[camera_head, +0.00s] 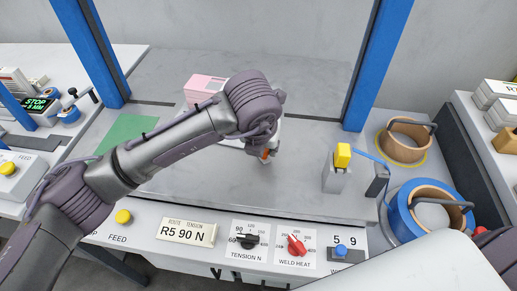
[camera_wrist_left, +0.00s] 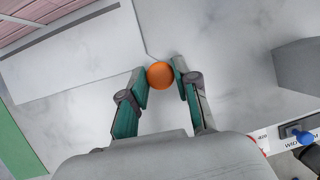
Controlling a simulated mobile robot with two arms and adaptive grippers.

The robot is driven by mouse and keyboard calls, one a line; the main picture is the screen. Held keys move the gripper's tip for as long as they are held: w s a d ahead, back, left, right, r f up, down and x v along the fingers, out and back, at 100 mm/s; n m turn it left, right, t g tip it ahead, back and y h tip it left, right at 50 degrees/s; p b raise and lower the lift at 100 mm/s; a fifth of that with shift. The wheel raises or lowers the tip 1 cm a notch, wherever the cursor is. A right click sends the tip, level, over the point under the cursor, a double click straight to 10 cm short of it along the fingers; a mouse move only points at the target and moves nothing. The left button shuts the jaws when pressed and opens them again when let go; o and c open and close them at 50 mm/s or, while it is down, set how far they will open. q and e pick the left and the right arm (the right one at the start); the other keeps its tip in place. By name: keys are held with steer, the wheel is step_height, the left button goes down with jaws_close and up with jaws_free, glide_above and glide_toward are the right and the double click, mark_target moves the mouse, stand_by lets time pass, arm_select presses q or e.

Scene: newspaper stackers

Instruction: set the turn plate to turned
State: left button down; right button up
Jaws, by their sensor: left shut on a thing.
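My left gripper (camera_head: 266,152) reaches over the grey worktop, behind the front control panel. In the left wrist view its two green fingertips (camera_wrist_left: 161,76) are shut on a round orange knob (camera_wrist_left: 160,75). The knob shows only as a small orange patch in the head view (camera_head: 265,155). A flat white plate (camera_wrist_left: 75,62) lies left of the knob in the wrist view, partly under a pink bundle (camera_wrist_left: 30,20). The bundle also shows in the head view (camera_head: 205,86). My arm hides most of the plate there. My right gripper is not in view.
Blue posts (camera_head: 379,65) frame the worktop. A yellow-topped block (camera_head: 342,157) and strap rolls (camera_head: 404,140) stand at the right. A green mat (camera_head: 122,133) lies left. Dials (camera_head: 297,245) line the front panel. Clear worktop lies right of my gripper.

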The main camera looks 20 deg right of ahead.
arm_select(q)
steer(key=shift+d+f, duration=0.1)
stand_by(0.4)
steer(key=c, duration=0.9)
jaws_free()
steer(key=shift+o, duration=0.2)
steer(key=shift+r, duration=0.2)
steer(key=shift+s+r, duration=0.1)
steer(key=shift+r, duration=0.2)
steer(key=v, duration=1.1)
steer(key=shift+s, duration=0.15)
